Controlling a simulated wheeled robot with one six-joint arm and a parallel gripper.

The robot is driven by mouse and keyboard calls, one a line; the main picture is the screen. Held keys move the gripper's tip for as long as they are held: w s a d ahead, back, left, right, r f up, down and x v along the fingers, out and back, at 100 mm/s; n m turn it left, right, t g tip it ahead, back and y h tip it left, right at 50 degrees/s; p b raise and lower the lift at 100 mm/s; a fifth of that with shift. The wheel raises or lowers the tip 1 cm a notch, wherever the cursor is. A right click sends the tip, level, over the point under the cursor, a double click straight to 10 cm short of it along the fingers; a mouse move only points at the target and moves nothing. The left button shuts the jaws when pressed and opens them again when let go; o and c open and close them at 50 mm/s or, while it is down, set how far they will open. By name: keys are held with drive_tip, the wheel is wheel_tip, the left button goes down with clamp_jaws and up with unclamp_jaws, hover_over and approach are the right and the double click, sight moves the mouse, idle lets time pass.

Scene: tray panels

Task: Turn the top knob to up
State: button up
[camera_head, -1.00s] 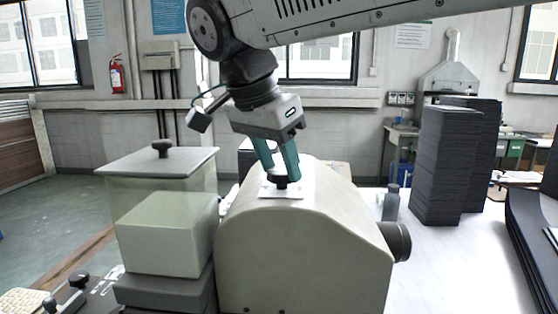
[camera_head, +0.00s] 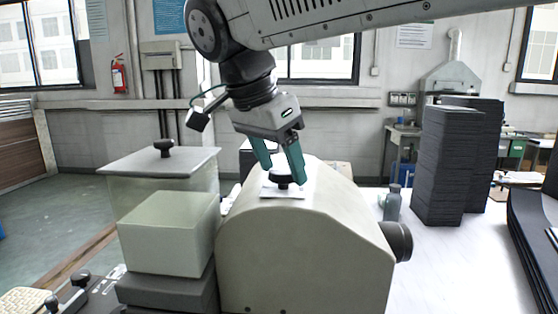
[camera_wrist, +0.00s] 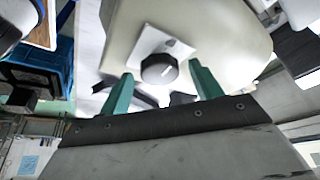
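The top knob (camera_head: 283,181) is a black round knob on a white plate (camera_head: 298,192) on top of the cream rounded housing (camera_head: 300,240). In the wrist view the knob (camera_wrist: 160,69) shows a white pointer line on its face, and the plate (camera_wrist: 150,40) has a small mark near one edge. My gripper (camera_head: 281,176) has two teal fingers and is open. Its fingertips are just above the knob, one to each side. In the wrist view the fingertips (camera_wrist: 162,75) stand apart from the knob with gaps on both sides.
A second black knob (camera_head: 399,241) sticks out of the housing's right side. A pale box (camera_head: 170,235) and a lidded clear container (camera_head: 160,165) stand at the left. A grey bottle (camera_head: 392,203) and tall dark stacks (camera_head: 450,165) stand at the right.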

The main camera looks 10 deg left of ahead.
drive_tip(key=v, duration=0.8)
drive_tip(key=shift+f, duration=0.1)
drive_tip(key=s+d+f+n+g+y, duration=0.15)
drive_tip(key=d+f, duration=0.25)
drive_tip(key=d, duration=0.7)
drive_tip(key=s+d+f+n+h, duration=0.1)
drive_tip(key=d+f+n, duration=0.25)
drive_tip(key=d, duration=0.75)
drive_tip(key=s+d+f+n+y, duration=0.1)
drive_tip(key=s+d+f, duration=0.5)
drive_tip(key=f, duration=0.3)
drive_tip(key=s+d+f+n+y, duration=0.1)
drive_tip(key=s+d+f+n, duration=0.1)
drive_tip(key=s+d+f, duration=0.5)
drive_tip(key=shift+f+n, duration=0.3)
drive_tip(key=shift+f, duration=0.55)
drive_tip(key=shift+s+y, duration=0.1)
drive_tip(key=shift+y, duration=0.15)
